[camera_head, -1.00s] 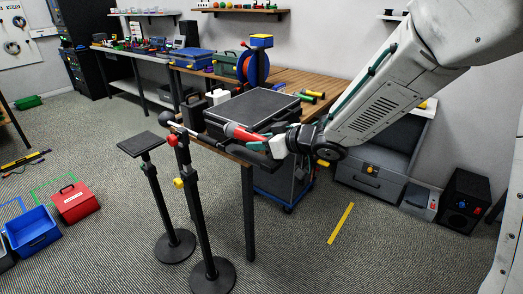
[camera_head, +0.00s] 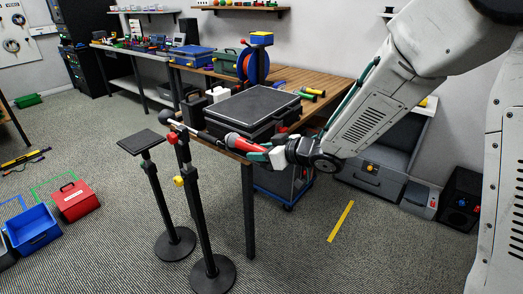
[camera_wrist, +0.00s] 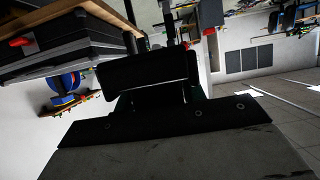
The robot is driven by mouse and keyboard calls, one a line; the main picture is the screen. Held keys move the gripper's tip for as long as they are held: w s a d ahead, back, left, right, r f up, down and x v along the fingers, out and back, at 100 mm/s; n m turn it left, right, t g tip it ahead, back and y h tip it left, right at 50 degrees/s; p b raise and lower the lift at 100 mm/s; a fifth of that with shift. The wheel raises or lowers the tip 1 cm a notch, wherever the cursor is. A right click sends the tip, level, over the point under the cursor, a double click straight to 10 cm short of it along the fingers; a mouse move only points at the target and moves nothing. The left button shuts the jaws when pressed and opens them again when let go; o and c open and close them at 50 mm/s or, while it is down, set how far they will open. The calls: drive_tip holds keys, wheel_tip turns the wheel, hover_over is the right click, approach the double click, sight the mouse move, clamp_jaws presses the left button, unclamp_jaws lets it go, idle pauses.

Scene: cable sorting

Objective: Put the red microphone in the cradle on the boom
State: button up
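The red microphone (camera_head: 246,145) is held out to the left of my gripper (camera_head: 275,155), at the front edge of the wooden table. My gripper appears shut on its right end. The boom (camera_head: 203,135) slopes down to the right from the top of a black floor stand (camera_head: 193,205) with red and yellow knobs. The microphone's left tip is close to the boom's right end. I cannot tell whether they touch, and the cradle is not clear. In the wrist view, dark gripper parts (camera_wrist: 145,80) fill the middle and the microphone cannot be made out.
A large black case (camera_head: 252,108) lies on the wooden table (camera_head: 330,84) just behind the microphone; its side also shows in the wrist view (camera_wrist: 65,45). A second stand with a flat black top (camera_head: 141,141) is left of the boom stand. Floor in front is open.

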drive_tip(key=o, duration=0.3)
drive_tip(key=shift+r, duration=0.25)
drive_tip(key=r+v, duration=0.1)
drive_tip(key=v, duration=1.1)
drive_tip(key=shift+w, duration=0.1)
